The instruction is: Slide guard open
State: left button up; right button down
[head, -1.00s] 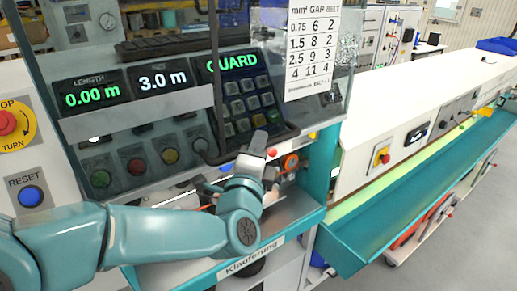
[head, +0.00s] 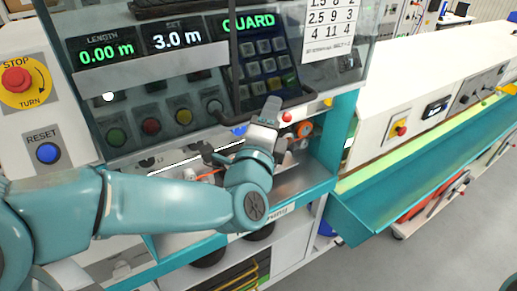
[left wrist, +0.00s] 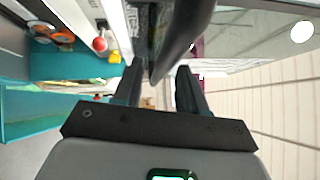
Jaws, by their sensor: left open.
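The guard (head: 150,88) is a see-through pane in front of the machine's panel, with GUARD lit in green on the display behind it. Its dark bar handle (head: 292,107) runs along the lower right edge. My left gripper (head: 268,108) is at this handle, coming from below. In the left wrist view the two dark fingers of the gripper (left wrist: 158,78) are apart, and the dark handle (left wrist: 186,30) reaches down to the gap between them. I cannot tell whether they touch it. My right gripper is not in view.
A red stop button (head: 17,79) and a blue reset button (head: 47,153) are on the left panel. A teal trough (head: 400,185) runs off to the right beside a white machine body. A gap chart (head: 333,30) hangs at the top. Grey floor is free at lower right.

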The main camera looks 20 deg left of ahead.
pick_arm(q)
jog(key=s+d+f+b, duration=0.1)
jog(key=s+b, duration=0.3)
jog(key=s, duration=0.9)
jog(key=shift+s+d+f, duration=0.25)
jog(key=shift+s+f, duration=0.05)
jog(key=shift+f, duration=0.15)
